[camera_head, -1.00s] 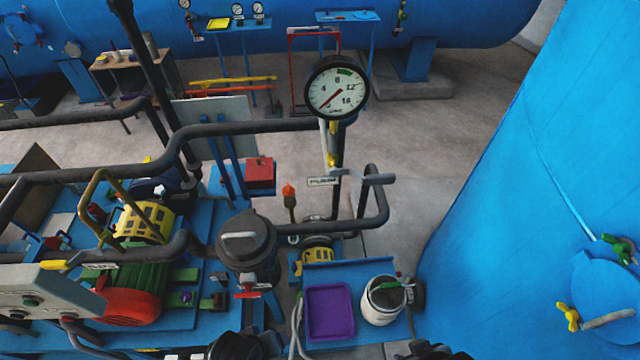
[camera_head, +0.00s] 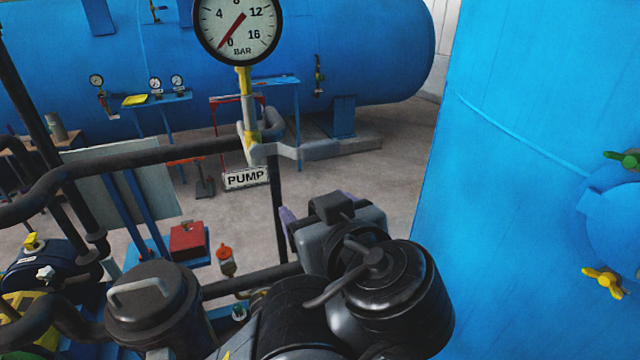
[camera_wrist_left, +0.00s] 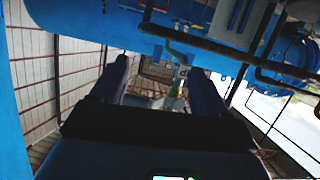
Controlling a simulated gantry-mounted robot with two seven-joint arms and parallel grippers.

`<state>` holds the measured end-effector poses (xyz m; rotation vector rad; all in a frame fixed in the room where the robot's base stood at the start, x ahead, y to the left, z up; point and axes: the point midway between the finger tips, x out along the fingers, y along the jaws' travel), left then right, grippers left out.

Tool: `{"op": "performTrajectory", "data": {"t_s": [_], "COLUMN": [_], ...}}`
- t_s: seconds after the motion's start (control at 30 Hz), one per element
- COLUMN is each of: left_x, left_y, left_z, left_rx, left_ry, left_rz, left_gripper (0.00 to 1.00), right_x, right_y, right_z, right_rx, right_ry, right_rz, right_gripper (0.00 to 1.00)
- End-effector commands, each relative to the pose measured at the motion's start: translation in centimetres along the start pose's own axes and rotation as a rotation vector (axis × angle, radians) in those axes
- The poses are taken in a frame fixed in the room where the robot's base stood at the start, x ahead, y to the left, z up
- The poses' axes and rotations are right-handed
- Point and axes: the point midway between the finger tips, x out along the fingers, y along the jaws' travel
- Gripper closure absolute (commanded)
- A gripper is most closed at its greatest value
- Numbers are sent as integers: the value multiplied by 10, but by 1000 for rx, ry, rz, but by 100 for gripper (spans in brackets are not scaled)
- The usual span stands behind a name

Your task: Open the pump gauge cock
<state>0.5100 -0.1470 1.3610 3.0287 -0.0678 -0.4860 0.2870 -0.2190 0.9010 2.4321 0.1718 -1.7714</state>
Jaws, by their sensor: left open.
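The pump gauge (camera_head: 238,28) is a round white dial marked BAR, with its red needle near 0. Below it is a thin stem with yellow parts (camera_head: 251,142) and a grey section, standing on a grey bracket (camera_head: 290,152). The cock seems to be on this stem, but I cannot tell its handle's position. A PUMP plate (camera_head: 246,178) hangs below. My left gripper (camera_head: 315,212) is open, below and right of the stem, apart from it. In the left wrist view its two purple fingers (camera_wrist_left: 160,80) are spread, with small fittings beyond the gap. My right gripper is not in view.
A dark pipe (camera_head: 130,158) runs left from the bracket. A lidded black pot (camera_head: 152,305) stands at the lower left, near a red box (camera_head: 188,241). A large blue vessel (camera_head: 520,150) fills the right side. Floor shows between.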

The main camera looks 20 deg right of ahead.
Motion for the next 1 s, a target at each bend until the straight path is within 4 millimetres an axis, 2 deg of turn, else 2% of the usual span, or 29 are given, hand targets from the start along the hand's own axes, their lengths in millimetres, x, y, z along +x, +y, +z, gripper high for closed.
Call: {"op": "performTrajectory", "data": {"t_s": [0.03, 0.1, 0.3, 0.43, 0.63, 1.0], "left_x": [-9, -23, -55, -62, -47, 8], "left_y": [6, 14, 27, 31, 32, 32], "left_z": [-3, -16, -39, -47, -55, -74], "left_rx": [19, 38, 72, 81, 84, 83], "left_ry": [69, 140, 275, 311, 317, 316], "left_rz": [3, 5, 10, 10, 8, 8], "left_gripper": [26, 26, 26, 26, 26, 26], "right_x": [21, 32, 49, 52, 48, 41], "right_y": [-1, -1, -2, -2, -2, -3], "right_z": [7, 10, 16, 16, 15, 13], "right_rx": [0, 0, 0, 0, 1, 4], "right_ry": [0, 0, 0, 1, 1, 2], "right_rz": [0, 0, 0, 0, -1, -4], "right_gripper": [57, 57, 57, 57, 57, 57]}}
